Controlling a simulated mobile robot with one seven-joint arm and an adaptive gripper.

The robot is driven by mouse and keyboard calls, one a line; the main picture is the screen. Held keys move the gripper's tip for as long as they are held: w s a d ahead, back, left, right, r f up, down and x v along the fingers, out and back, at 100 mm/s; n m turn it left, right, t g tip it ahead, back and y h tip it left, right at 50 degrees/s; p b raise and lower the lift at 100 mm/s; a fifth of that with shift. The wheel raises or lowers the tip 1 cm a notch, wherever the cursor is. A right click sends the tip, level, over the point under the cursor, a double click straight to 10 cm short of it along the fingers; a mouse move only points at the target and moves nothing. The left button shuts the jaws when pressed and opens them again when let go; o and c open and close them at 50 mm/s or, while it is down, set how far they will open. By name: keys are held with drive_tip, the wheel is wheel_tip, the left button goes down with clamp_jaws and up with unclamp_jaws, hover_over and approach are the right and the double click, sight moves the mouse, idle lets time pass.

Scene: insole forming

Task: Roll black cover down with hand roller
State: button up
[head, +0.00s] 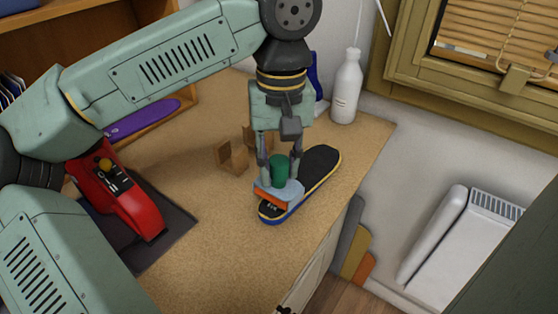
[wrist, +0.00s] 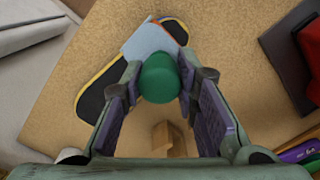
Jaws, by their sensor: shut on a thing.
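A black-topped insole (head: 318,168) with yellow and blue edges lies on the cork-coloured worktop near its right edge. Its black cover (wrist: 92,103) also shows in the wrist view. My gripper (head: 277,168) is shut on a green handle (head: 278,170), which stands upright between the fingers; the handle also shows in the wrist view (wrist: 159,78). Below it, a light blue piece (head: 293,190) with an orange part (head: 270,198) sits over the near end of the insole. I cannot tell how firmly it touches the cover. The roller's underside is hidden.
A small brown wooden block (head: 233,158) stands left of the insole. A red device (head: 118,195) is on a dark mat (head: 178,232) at the left. A white bottle (head: 346,88) stands at the back. The worktop's right edge (head: 345,205) is close to the insole.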

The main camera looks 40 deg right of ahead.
drive_tip(key=shift+f+b, duration=0.7)
drive_tip(key=shift+f, duration=0.2)
idle(1.5)
